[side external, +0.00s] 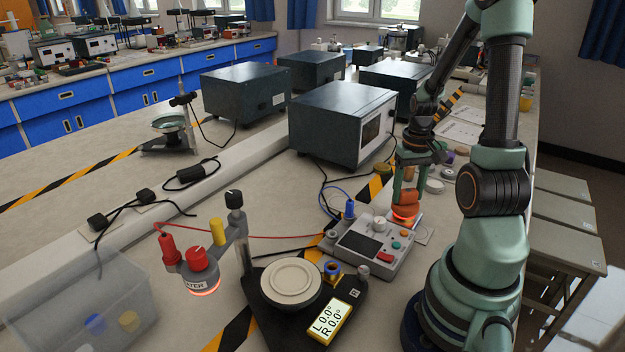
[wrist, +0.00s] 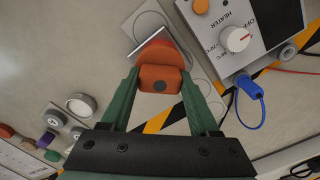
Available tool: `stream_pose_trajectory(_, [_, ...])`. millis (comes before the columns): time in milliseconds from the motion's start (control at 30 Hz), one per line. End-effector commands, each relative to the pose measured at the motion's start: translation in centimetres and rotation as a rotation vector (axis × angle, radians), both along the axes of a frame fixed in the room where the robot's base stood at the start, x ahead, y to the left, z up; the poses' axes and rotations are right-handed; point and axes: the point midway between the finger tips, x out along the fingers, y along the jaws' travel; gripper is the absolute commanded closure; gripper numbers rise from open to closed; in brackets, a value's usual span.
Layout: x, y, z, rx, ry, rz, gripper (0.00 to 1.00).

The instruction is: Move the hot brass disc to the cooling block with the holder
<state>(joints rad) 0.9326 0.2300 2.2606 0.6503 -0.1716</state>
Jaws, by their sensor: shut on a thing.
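My gripper (side external: 407,188) is shut on an orange holder (side external: 409,198), just behind the control box. The holder also shows between the green fingers in the wrist view (wrist: 161,79). The hot disc's brass colour does not show. In the wrist view, an orange rounded part and a thin pale edge lie beyond the holder. I cannot tell which thing is the cooling block.
The heater control box (side external: 371,248) stands close in front of my gripper, with a blue plug (side external: 350,209). A black stand carries a pale round plate (side external: 291,281) and a display. A heater head (side external: 198,272) glows underneath. A clear bin (side external: 85,310) is at left.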

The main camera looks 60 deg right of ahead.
Motion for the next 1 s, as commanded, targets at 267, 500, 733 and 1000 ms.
stream_pose_trajectory(267, [0.0, 0.0, 1.3, -0.001, -0.001, 0.000, 0.94])
stream_pose_trajectory(500, [0.0, 0.0, 2.4, -0.001, -0.001, 0.000, 0.94])
stream_pose_trajectory(733, [0.0, 0.0, 3.4, -0.001, -0.001, 0.000, 0.94])
stream_pose_trajectory(1000, [0.0, 0.0, 4.7, -0.001, -0.001, 0.000, 0.94])
